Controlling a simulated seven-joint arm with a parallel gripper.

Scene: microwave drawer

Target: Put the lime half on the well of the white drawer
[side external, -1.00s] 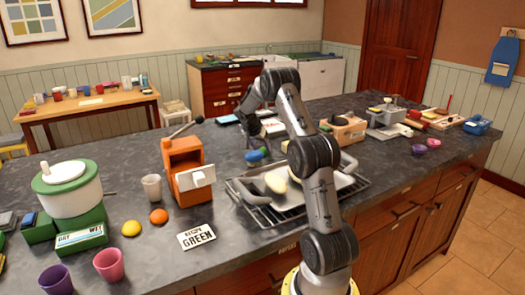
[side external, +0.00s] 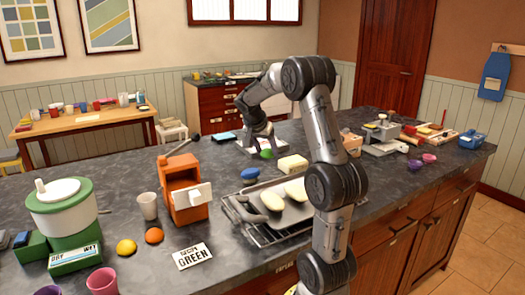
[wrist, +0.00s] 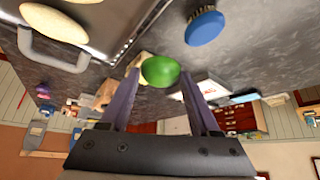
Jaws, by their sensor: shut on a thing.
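The lime half (side external: 266,153) is a small green rounded piece at the tips of my gripper (side external: 262,146). In the wrist view the green piece (wrist: 160,70) sits between the two fingertips of my gripper (wrist: 160,78), which is shut on it. It appears just above the dark counter. The white drawer (side external: 187,197) is at the lower front of an orange box-shaped appliance (side external: 180,178), to the left of and nearer the camera than my gripper. The inside of its well cannot be made out clearly.
A blue oval thing (side external: 250,173) lies on the counter close to the lime half. A metal tray (side external: 292,216) on a rack holds pale oval pieces. A pale cup (side external: 148,206) stands left of the orange appliance. Bare counter (side external: 225,160) lies between appliance and gripper.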

